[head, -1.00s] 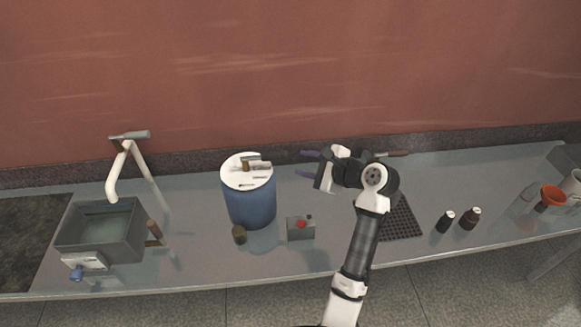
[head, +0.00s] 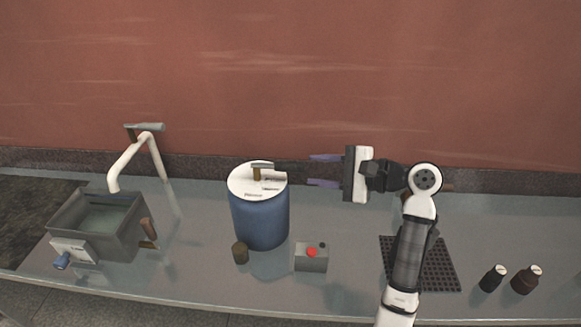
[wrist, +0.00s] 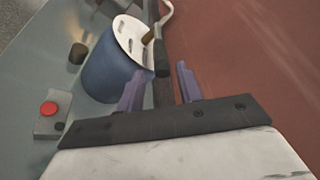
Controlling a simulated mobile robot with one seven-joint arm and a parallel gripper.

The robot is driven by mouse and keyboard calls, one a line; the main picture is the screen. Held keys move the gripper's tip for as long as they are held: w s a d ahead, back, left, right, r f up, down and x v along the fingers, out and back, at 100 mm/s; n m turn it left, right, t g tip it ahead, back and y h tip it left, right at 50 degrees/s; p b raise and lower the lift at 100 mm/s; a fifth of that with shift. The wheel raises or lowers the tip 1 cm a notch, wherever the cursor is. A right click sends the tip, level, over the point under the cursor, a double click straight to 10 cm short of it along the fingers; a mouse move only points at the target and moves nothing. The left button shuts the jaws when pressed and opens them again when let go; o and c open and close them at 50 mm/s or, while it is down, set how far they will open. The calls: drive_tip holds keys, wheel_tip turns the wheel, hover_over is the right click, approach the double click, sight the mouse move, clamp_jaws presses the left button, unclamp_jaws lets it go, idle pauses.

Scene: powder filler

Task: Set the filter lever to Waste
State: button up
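The filter is a blue drum (head: 260,222) with a white, labelled top (head: 244,186); the label text is too small to read. A lever with a grey bar handle (head: 263,165) stands on a brown post on that top, its handle pointing right. My gripper (head: 310,170) is open and empty, right of the drum, with its two purple fingers pointing left toward the lever. In the wrist view, the lever handle's end (wrist: 161,66) appears between the fingertips (wrist: 157,78). I see no contact.
A grey control box with a red button (head: 311,253) and a small brown cylinder (head: 240,252) stand in front of the drum. A grey basin (head: 95,222) with a white pipe is at left. A black perforated mat (head: 435,275) and dark bottles (head: 493,278) are at right.

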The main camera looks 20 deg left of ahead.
sight(290, 167)
drive_tip(key=x, duration=0.7)
drive_tip(key=shift+a+f, duration=0.1)
drive_tip(key=shift+a, duration=0.2)
drive_tip(key=shift+c, duration=0.5)
clamp_jaws()
